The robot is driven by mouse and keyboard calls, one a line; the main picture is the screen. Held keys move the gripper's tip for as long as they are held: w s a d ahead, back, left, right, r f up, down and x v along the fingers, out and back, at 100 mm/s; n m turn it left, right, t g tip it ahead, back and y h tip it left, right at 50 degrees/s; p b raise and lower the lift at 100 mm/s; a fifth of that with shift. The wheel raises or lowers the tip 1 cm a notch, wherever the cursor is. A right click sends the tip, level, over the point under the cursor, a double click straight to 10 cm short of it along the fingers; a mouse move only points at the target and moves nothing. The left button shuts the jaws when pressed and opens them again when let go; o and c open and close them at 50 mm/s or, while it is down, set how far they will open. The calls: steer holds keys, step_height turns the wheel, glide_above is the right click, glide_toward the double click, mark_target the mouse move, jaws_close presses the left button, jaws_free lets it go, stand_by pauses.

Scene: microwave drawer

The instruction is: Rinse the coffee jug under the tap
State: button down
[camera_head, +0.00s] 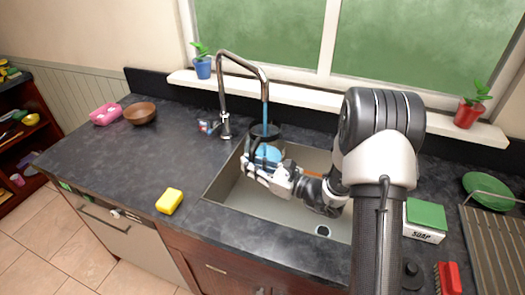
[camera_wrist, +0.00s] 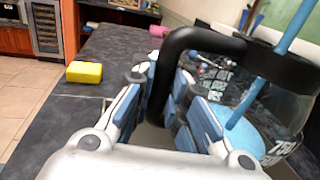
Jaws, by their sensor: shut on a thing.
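The coffee jug (camera_wrist: 295,108) is clear glass with a black rim and black handle (camera_wrist: 190,42). In the head view the jug (camera_head: 266,132) is upright over the sink, under the tap spout. My gripper (camera_head: 256,168) is shut on the jug's handle, with the fingers on both sides of it in the wrist view (camera_wrist: 165,92). The tap (camera_head: 222,90) is a tall curved metal one. A blue stream of water (camera_head: 265,110) runs from it into the jug, and blue water (camera_wrist: 255,135) shows inside. The sink (camera_head: 225,200) is under the jug; my arm hides part of it.
A yellow sponge (camera_head: 170,201) lies on the counter (camera_head: 120,180) left of the sink. A wooden bowl (camera_head: 140,113) and pink box (camera_head: 105,114) are farther left. A soap box (camera_head: 425,220), drying rack (camera_head: 495,250) and red brush (camera_head: 447,278) are at the right. Plants stand on the sill.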

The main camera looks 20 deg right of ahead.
steer(key=s+a, duration=0.3)
steer(key=a, duration=0.4)
steer(key=shift+s, duration=0.3)
steer(key=shift+r, duration=0.1)
stand_by(1.1)
steer(key=s+a+r+p, duration=0.2)
steer(key=a+r, duration=0.2)
steer(key=shift+s+a, duration=0.2)
stand_by(0.3)
stand_by(0.5)
